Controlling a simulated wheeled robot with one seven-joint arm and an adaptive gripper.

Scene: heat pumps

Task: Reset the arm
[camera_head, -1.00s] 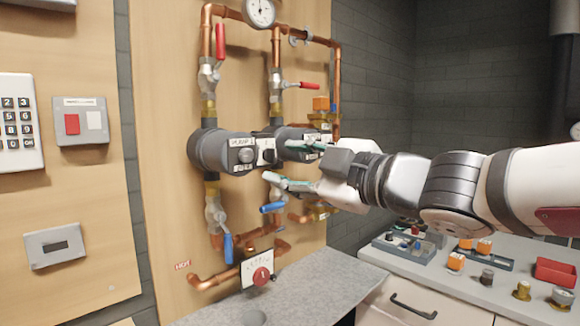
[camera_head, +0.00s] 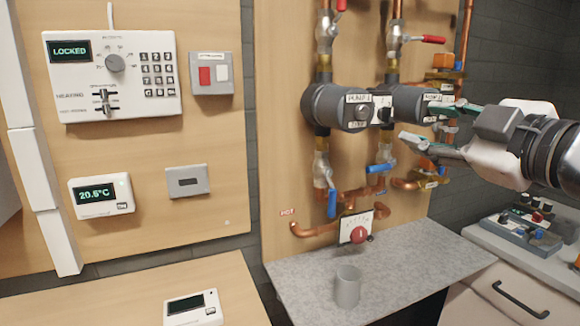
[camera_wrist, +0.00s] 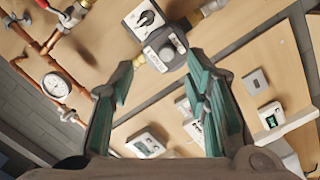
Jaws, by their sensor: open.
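My gripper (camera_head: 420,122) is at the right of the head view, in front of the right pump (camera_head: 410,103). Its two fingers with green inner pads are spread apart, with nothing held between them. In the wrist view my gripper (camera_wrist: 152,78) is open too, and a grey pump end with a round knob (camera_wrist: 167,52) shows beyond the fingertips. The left pump (camera_head: 335,107), labelled PUMP 1, is to the left of the fingers. Whether a finger touches the right pump I cannot tell.
Copper pipes carry a red lever (camera_head: 433,39) and blue levers (camera_head: 331,204). A grey cup (camera_head: 347,287) stands on the stone counter (camera_head: 300,275). A control panel reading LOCKED (camera_head: 112,75) and a thermostat (camera_head: 101,196) are at the left.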

